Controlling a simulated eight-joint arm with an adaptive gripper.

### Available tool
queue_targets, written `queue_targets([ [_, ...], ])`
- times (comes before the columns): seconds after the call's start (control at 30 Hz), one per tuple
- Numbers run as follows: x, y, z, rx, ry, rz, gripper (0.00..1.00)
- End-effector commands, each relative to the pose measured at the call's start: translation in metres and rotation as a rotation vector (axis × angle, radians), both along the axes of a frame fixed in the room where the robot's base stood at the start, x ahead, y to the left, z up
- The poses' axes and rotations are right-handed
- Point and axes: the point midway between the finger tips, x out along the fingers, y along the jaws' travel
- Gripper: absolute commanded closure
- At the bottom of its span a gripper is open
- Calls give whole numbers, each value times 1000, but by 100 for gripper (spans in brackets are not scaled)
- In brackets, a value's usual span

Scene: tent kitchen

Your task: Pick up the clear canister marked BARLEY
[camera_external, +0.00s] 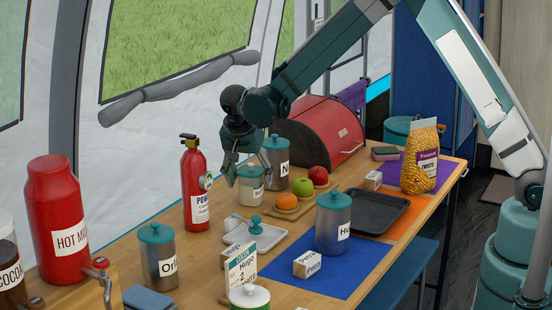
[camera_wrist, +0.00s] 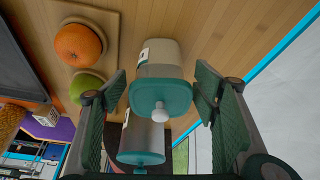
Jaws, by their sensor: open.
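The clear canister with pale contents and a teal lid (camera_external: 251,191) stands on the table near the tent wall. Its label is partly readable and starts with "B". My gripper (camera_external: 246,163) is right above it, pointing down, with its fingers near the lid. In the wrist view the same canister (camera_wrist: 162,60) shows between the two open fingers of my gripper (camera_wrist: 160,88), lid toward the camera. I cannot tell whether either finger touches it. A second canister (camera_external: 276,165), labelled "N...", stands just behind it and also shows in the wrist view (camera_wrist: 141,138).
A red fire extinguisher (camera_external: 195,190) stands left of the canister. A board with an orange (camera_external: 286,201) and apples lies to its right, a white tray (camera_external: 264,237) in front. A red bread bin (camera_external: 325,135) is behind. A canister labelled "Hu..." (camera_external: 332,226) stands on a blue mat.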

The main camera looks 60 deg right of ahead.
Motion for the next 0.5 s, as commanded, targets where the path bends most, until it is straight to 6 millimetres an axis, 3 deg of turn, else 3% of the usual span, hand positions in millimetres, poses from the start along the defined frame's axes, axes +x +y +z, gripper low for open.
queue_targets([
  [0.2,3,-9,-24,0,0,0,40],
  [0.5,3,-11,-28,0,0,0,40],
])
